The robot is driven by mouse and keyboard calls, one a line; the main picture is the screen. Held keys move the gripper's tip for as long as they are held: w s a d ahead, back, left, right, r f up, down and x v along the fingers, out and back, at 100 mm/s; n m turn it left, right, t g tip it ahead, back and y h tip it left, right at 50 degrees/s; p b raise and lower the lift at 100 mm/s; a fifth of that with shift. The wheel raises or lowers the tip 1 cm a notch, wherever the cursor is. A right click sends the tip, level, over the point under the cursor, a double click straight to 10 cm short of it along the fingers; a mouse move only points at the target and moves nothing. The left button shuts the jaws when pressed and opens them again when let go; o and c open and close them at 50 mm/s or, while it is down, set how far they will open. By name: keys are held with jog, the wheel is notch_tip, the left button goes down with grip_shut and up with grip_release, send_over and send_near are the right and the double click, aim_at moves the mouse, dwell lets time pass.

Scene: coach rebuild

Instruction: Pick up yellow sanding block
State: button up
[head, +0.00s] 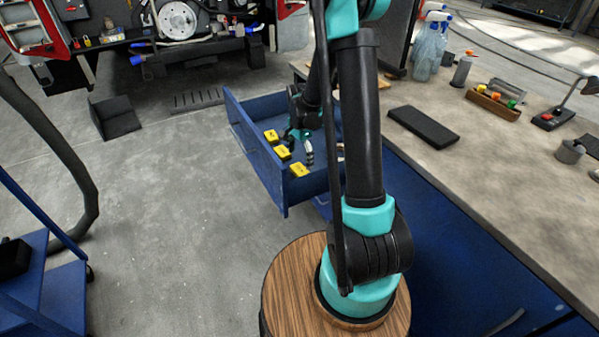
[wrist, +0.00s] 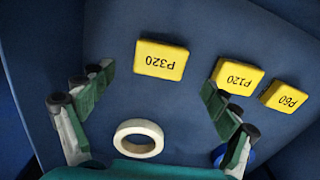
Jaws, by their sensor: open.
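Three yellow sanding blocks lie in the open blue drawer. In the wrist view they are marked P320 (wrist: 161,59), P120 (wrist: 238,77) and P60 (wrist: 286,96). In the head view they form a row along the drawer's left side (head: 271,136). My gripper (wrist: 158,85) is open and empty above the drawer floor. Its fingers are spread wide, with the P320 block ahead of the gap between them. The right finger's tip is near the P120 block and overlaps its edge in the picture. In the head view my gripper (head: 301,148) is beside the blocks, partly hidden by my arm.
A cream tape ring (wrist: 138,138) lies between the fingers, close to the palm. A blue round item (wrist: 219,156) is partly hidden behind the right finger. The drawer wall (head: 262,160) borders the blocks. The workbench (head: 470,150) stands to the right.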

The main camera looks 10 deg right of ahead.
aim_at(299, 168)
jog(key=shift+f, duration=2.4)
jog(key=c, duration=1.2)
jog(key=shift+r, duration=0.1)
jog(key=shift+c, duration=0.2)
notch_tip(299, 168, up, 20)
